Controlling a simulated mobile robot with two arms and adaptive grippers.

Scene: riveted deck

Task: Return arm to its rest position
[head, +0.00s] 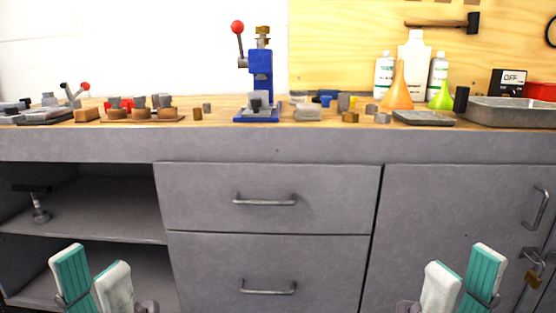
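My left gripper (92,278) is low at the left, in front of the open shelves of the grey workbench (280,145). Its two teal and white fingers stand apart with nothing between them. My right gripper (462,280) is low at the right, in front of the cabinet door. Its fingers are also spread a little, with nothing seen between them. Both grippers are below the bench top and appear apart from it. Most of both arms is out of view.
A blue press (261,80) with a red-knobbed lever stands on the wooden top among several small blocks. Bottles (413,65), an orange funnel (398,88) and a metal tray (512,112) are at the right. Drawer handles (265,200) and a padlock (533,277) protrude in front.

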